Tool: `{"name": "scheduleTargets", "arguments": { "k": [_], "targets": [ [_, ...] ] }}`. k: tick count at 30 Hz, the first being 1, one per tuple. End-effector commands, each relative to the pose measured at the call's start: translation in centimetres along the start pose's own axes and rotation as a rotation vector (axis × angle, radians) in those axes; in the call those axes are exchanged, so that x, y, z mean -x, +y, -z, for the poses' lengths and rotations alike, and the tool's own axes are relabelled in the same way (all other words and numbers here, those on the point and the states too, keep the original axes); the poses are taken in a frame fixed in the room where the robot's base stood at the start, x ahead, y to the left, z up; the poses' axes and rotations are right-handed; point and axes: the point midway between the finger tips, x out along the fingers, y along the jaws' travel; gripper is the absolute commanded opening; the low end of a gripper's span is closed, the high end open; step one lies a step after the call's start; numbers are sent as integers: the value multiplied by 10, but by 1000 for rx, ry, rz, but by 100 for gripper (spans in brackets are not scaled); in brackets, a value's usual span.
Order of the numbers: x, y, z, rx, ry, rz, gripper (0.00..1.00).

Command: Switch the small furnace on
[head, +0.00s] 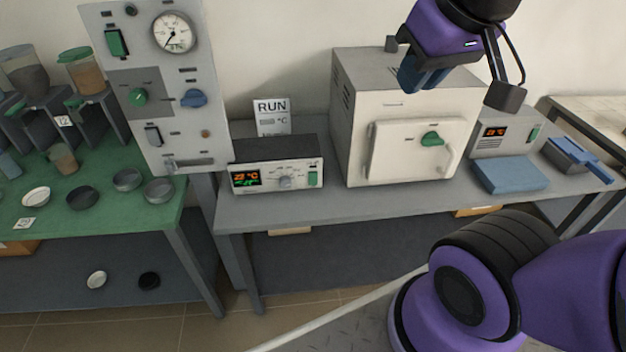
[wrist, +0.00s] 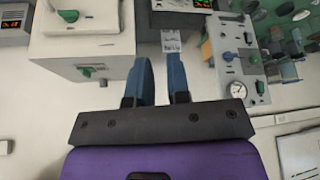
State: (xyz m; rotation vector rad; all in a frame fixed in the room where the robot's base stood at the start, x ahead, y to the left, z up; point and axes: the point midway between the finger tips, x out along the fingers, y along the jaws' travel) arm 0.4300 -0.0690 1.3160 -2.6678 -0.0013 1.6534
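One box furnace is in view, a cream cabinet (head: 352,120) with a closed door and a green handle (head: 432,138); it also shows in the wrist view (wrist: 60,45). Left of it is a control box (head: 276,163) with a lit display, a dial and a green switch (head: 313,178). Right of the furnace is a grey unit (head: 486,148) with a red display and a green switch (head: 534,133). I cannot tell the switch positions. My gripper (head: 422,78) is above the furnace front in the head view. Its blue fingers (wrist: 160,82) are apart and empty.
A RUN card (head: 271,106) stands behind the control box. A tall gauge panel (head: 197,128) is left of it. The green table (head: 110,222) holds dishes and jars.

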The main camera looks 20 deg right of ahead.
Motion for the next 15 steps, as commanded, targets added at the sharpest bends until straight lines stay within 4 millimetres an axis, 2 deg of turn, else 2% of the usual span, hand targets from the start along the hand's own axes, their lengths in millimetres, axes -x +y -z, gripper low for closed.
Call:
{"name": "scheduleTargets", "arguments": {
  "k": [1,2,15],
  "targets": [
    [0,0,0,0,0,0,5],
    [0,0,0,0,0,0,0],
    [0,0,0,0,0,0,0]
  ]
}}
